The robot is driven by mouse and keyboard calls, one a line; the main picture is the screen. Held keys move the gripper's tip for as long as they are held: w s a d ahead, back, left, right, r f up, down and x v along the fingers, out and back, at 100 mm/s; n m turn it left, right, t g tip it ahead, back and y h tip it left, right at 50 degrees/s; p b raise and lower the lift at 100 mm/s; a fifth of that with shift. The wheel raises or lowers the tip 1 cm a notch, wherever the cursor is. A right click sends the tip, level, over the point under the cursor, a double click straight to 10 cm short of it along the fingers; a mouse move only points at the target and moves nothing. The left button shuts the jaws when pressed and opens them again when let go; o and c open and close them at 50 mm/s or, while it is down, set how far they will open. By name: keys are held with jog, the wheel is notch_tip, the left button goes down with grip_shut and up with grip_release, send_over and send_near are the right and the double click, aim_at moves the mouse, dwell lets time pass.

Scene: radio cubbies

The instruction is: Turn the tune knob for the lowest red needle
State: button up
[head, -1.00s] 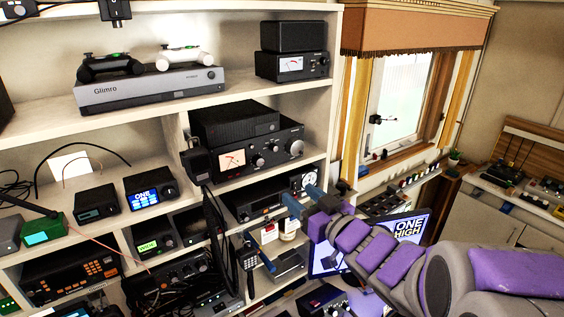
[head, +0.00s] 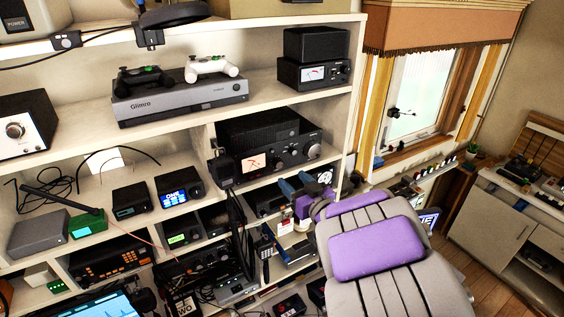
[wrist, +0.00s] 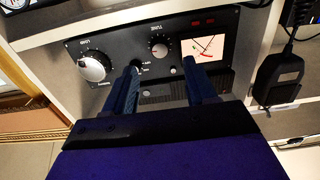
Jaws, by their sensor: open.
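A black radio unit with a lit meter (head: 252,163) stands on the middle shelf. In the wrist view it appears upside down: the pale meter (wrist: 208,46) with a red needle and a dark one is at right, and the knob marked TUNE (wrist: 160,46) is just left of it. A small knob (wrist: 136,66) and a large silver knob (wrist: 93,67) are further left. My gripper (wrist: 165,78) is open and empty, its two blue fingers pointing at the panel, apart from each other below the TUNE knob. In the head view my gripper (head: 295,183) is in front of the lower right of the radio.
A black hand microphone (wrist: 278,78) hangs beside the meter. Another radio with a meter (head: 315,73) sits on the shelf above. A black unit with a round dial (head: 324,177) is below, partly behind my arm. The shelf's upright edge (head: 352,110) is to the right.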

aim_at(280, 167)
jog(key=p+x, duration=0.1)
jog(key=x, duration=0.6)
jog(key=shift+w+a, duration=0.1)
jog(key=shift+w, duration=0.05)
jog(key=c, duration=1)
jog(key=n+b, duration=0.3)
jog(key=b, duration=0.1)
jog(key=shift+f+b, duration=0.2)
jog(key=shift+b, duration=0.1)
grip_shut()
jog(key=shift+r+n+b, duration=0.15)
jog(key=shift+n+b, duration=0.45)
jog(key=shift+n, duration=0.5)
jog(key=o, duration=1)
grip_release()
